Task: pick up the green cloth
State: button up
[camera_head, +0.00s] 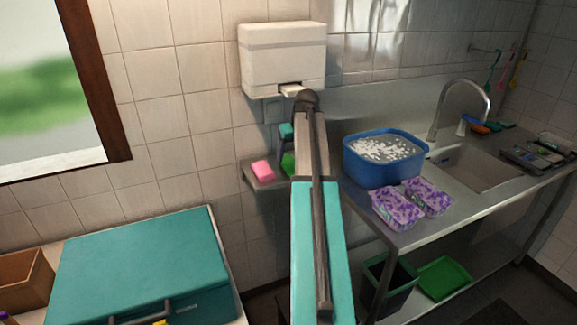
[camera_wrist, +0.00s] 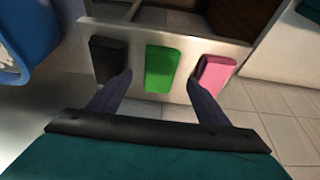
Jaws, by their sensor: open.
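The green cloth (camera_wrist: 161,68) is a folded block on a small pale shelf (camera_wrist: 180,92), in the middle between a black block and a pink one. In the head view only a bit of the green cloth (camera_head: 288,162) shows beside my arm. My gripper (camera_wrist: 160,80) is open and empty. In the wrist view its two dark fingers stand either side of the cloth's near end, seemingly apart from it. In the head view my gripper is mostly hidden behind my arm.
A pink block (camera_wrist: 216,70) and a black block (camera_wrist: 109,60) lie close on either side of the cloth. A white dispenser (camera_head: 283,60) hangs above the shelf. A blue tub (camera_head: 362,170) stands on the steel counter at right. A teal case (camera_head: 140,265) is at lower left.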

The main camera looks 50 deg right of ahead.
aim_at(290, 162)
jog(key=shift+w+d, duration=0.15)
jog(key=shift+w, duration=0.2)
jog(key=shift+w+d+f, duration=0.1)
jog(key=shift+w+f, duration=0.05)
jog(key=shift+w, duration=0.05)
jog(key=shift+p+x, duration=0.7)
jog(key=shift+x, duration=1.65)
jog(key=shift+f, duration=0.15)
jog(key=c, duration=1.1)
